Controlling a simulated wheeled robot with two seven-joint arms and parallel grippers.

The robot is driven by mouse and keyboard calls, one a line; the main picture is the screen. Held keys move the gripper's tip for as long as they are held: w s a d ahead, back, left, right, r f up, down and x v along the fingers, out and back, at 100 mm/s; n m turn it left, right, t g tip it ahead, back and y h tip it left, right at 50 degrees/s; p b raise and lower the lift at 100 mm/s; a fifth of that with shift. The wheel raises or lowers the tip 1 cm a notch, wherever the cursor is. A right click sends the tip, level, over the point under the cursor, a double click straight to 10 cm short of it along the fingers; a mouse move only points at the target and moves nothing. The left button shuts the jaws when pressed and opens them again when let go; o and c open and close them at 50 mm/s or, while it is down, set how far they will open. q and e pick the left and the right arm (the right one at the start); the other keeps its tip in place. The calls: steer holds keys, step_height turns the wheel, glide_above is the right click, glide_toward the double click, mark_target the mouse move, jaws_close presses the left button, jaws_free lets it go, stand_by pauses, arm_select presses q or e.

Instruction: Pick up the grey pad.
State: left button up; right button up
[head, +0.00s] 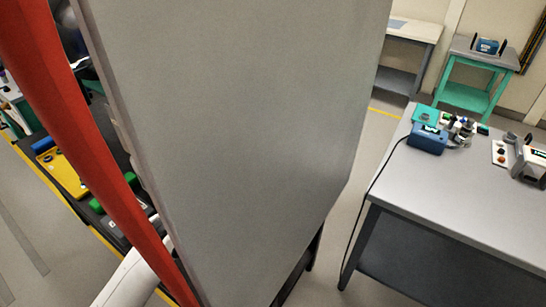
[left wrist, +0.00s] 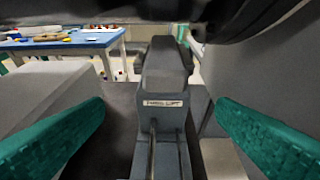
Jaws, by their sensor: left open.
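I cannot make out a grey pad for certain in either view. My left gripper (left wrist: 160,112) shows in the left wrist view, its two teal fingers wide apart at the left and right sides. It is open, with nothing gripped between the fingers. A dark grey upright block with a white label (left wrist: 164,103) stands beyond and between the fingers; its lettering is too blurred to read surely. In the head view a large grey panel (head: 240,130) hides the middle of the scene. My right gripper is in neither view.
A red bar (head: 85,140) crosses the left. A grey table (head: 450,200) at right carries a blue device (head: 428,139) and bottles. A teal cart (head: 465,97) stands behind. A yellow tray (head: 62,173) lies at left. The left wrist view shows a blue table (left wrist: 95,41).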

mark_target(257, 182)
arm_select(q)
steer(key=w+d, duration=0.3)
steer(key=w+d+f+p, duration=0.1)
steer(key=w, duration=0.1)
steer(key=shift+d, duration=0.15)
steer(key=shift+w+d+p, duration=0.2)
steer(key=shift+w+p, duration=0.1)
steer(key=shift+w, duration=0.1)
steer(key=p+x, duration=0.1)
steer(key=x, duration=0.3)
steer(key=shift+w+d+r, duration=0.1)
steer(key=shift+d, duration=0.15)
steer(key=shift+w, duration=0.15)
steer(key=c, duration=1.3)
steer(key=shift+c, duration=0.3)
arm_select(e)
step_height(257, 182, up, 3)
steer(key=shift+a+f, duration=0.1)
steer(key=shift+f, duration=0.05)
arm_select(q)
steer(key=shift+r, duration=0.15)
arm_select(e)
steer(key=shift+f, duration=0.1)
